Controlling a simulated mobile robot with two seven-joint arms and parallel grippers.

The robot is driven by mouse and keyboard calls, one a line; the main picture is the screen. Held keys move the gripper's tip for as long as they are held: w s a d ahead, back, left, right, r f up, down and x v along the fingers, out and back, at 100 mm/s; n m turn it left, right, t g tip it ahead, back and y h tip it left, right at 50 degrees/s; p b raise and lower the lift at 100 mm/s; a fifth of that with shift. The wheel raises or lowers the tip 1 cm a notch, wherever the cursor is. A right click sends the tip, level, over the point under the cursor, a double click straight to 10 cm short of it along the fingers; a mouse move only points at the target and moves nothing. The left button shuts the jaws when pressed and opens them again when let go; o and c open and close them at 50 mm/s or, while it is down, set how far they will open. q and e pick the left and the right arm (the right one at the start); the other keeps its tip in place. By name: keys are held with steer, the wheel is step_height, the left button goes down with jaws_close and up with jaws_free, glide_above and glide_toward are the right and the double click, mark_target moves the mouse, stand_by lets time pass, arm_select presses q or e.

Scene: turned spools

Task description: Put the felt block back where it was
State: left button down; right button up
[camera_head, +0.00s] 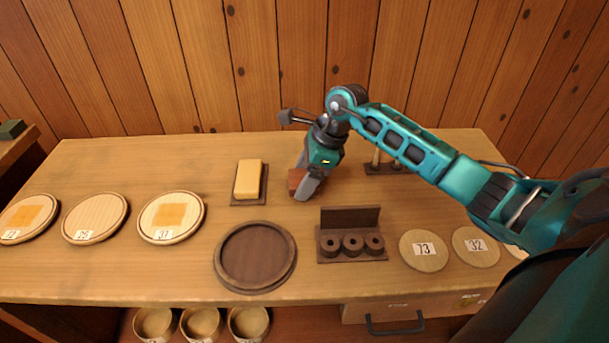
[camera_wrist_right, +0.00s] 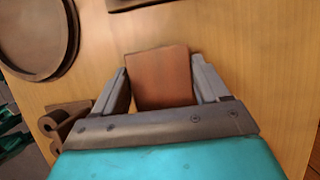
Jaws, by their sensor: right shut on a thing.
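The felt block (camera_head: 296,180), reddish-brown, is held in my right gripper (camera_head: 304,190) at the middle of the table. In the right wrist view the block (camera_wrist_right: 161,78) sits between the two grey fingers, which press on its sides. Part of it is hidden behind the fingers in the head view. I cannot tell whether it touches the table top. A yellow block (camera_head: 248,179) lies on a small dark base (camera_head: 248,204) just left of the gripper. My left gripper is not in view.
A round dark tray (camera_head: 255,284) is empty in front. A dark rack (camera_head: 352,258) with several spools stands right of it. Numbered round discs (camera_head: 424,250) lie at the right, and round boards (camera_head: 95,218) at the left. A peg stand (camera_head: 383,168) is behind my arm.

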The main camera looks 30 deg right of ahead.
steer(key=shift+f, duration=0.2)
steer(key=o, duration=0.9)
steer(key=shift+r, duration=0.1)
steer(key=shift+o, duration=0.2)
steer(key=shift+r, duration=0.25)
steer(key=v, duration=1.2)
steer(key=shift+p, duration=0.3)
steer(key=shift+s+a+f, duration=0.1)
